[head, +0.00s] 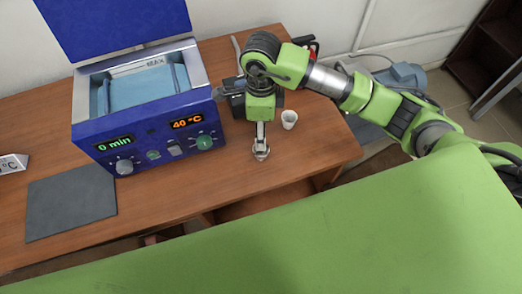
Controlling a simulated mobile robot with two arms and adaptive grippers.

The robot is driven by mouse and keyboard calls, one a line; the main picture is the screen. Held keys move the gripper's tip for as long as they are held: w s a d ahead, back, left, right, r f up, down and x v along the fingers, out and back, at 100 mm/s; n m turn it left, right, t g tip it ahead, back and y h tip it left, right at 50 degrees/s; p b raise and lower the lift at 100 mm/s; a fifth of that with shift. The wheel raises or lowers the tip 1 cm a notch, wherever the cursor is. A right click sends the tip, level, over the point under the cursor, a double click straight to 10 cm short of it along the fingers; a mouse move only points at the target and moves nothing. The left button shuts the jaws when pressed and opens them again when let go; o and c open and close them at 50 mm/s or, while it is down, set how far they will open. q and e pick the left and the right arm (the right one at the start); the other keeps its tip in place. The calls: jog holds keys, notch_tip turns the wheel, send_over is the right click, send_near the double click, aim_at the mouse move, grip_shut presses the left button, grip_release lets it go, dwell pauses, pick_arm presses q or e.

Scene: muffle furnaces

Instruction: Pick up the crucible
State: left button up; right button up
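A small white cup-shaped crucible (289,119) stands upright on the brown wooden table, just right of my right wrist. My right arm comes in from the right and bends down over the table. My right gripper (261,150) points down as a narrow silvery end, in front and to the left of the crucible and apart from it. The finger gap is too small to make out, and I see nothing clearly held. My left gripper is not in view.
A black object (234,102) is partly hidden behind my wrist. The table's front right is clear.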

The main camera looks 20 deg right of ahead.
send_over(260, 156)
jog(key=w+d, duration=0.1)
jog(key=w, duration=0.1)
notch_tip(260, 156, down, 5)
jog(key=shift+w+r+p, duration=0.1)
jog(key=shift+w+p, duration=0.05)
jog(key=shift+p, duration=0.2)
notch_tip(260, 156, down, 5)
jog(key=shift+r+p, duration=0.1)
jog(key=shift+p, duration=1)
jog(key=shift+f, duration=0.3)
jog(key=c, duration=1.1)
